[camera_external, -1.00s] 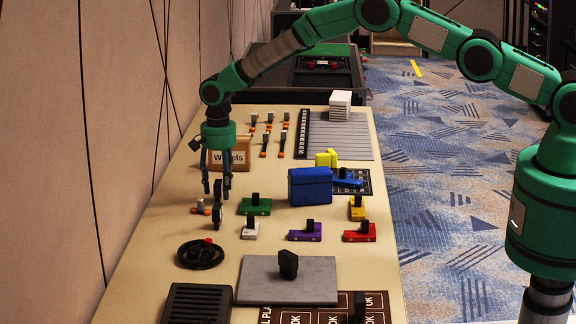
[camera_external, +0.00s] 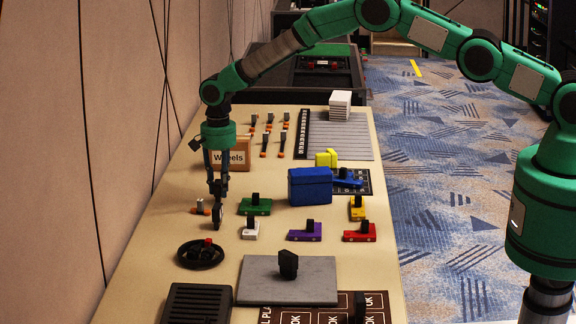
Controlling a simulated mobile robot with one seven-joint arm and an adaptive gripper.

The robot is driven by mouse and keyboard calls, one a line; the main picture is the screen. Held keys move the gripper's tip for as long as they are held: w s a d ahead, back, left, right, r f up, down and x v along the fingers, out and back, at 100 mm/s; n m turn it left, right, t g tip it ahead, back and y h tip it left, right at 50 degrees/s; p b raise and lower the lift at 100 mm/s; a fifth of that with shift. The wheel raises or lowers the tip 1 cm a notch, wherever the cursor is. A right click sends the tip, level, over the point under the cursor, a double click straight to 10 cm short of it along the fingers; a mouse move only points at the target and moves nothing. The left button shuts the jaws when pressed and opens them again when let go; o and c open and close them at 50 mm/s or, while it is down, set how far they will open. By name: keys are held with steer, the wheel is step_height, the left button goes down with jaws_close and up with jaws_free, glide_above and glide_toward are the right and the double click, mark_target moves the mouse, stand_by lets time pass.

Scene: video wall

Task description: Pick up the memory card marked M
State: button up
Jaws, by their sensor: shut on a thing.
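My gripper (camera_external: 218,198) points straight down over the left part of the table. It is shut on a small dark upright piece (camera_external: 218,219), whose lower part shows below the fingertips. The piece seems to be at the table surface; I cannot tell whether it is lifted. No letter M can be read on it or on any other piece, so I cannot tell which thing is the marked memory card.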

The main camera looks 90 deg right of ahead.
steer(key=shift+r, duration=0.1)
steer(key=shift+r+p, duration=0.6)
steer(key=shift+r, duration=4.3)
steer(key=shift+r, duration=0.1)
